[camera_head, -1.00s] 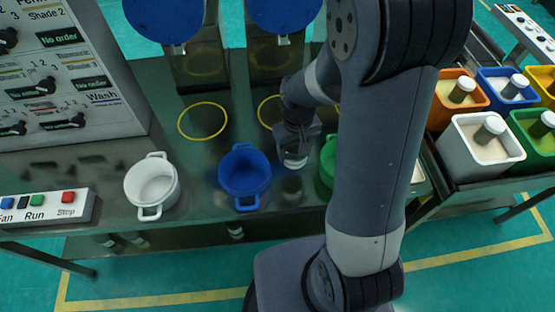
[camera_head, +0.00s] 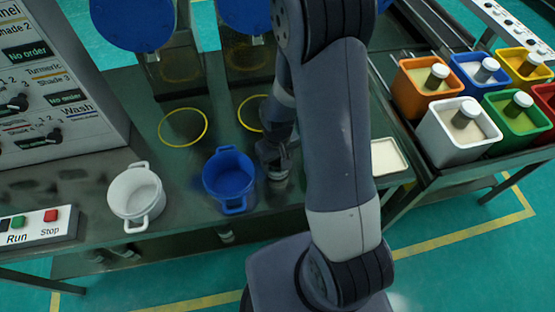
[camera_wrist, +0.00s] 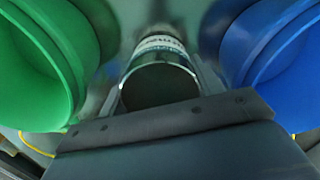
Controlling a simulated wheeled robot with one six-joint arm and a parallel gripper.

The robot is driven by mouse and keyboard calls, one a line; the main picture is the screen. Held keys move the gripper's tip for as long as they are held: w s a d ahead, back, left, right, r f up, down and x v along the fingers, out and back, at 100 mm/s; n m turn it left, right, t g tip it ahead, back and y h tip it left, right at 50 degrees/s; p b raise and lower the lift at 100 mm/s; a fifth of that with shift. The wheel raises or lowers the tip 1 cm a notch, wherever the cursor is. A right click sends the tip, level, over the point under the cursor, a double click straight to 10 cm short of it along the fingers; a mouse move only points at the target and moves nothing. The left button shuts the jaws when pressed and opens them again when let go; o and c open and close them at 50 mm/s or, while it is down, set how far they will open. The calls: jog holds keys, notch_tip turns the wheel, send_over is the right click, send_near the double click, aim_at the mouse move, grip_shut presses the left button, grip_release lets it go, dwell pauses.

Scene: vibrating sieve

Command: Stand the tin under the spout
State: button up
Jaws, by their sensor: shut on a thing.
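My gripper (camera_head: 274,162) is low over the table, just right of the blue pot (camera_head: 229,180). In the wrist view, the tin (camera_wrist: 160,75) is a dark cylinder with a white printed label, seen close up behind my dark gripper plate. My gripper is shut on it; the fingertips are hard to make out. In the wrist view the tin is between the green pot (camera_wrist: 40,70) and the blue pot (camera_wrist: 270,60). Yellow rings (camera_head: 183,127) mark the table in front of the machines with blue discs (camera_head: 133,20). No spout is clearly visible.
A white pot (camera_head: 137,193) stands left of the blue pot. The control panel (camera_head: 60,90) and a button box (camera_head: 40,226) are at the left. A cream tray (camera_head: 388,157) is right of my arm. Coloured bins, including an orange one (camera_head: 412,98), fill the right rack.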

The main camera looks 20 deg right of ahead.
jog(key=o, duration=1)
jog(key=shift+f, duration=0.1)
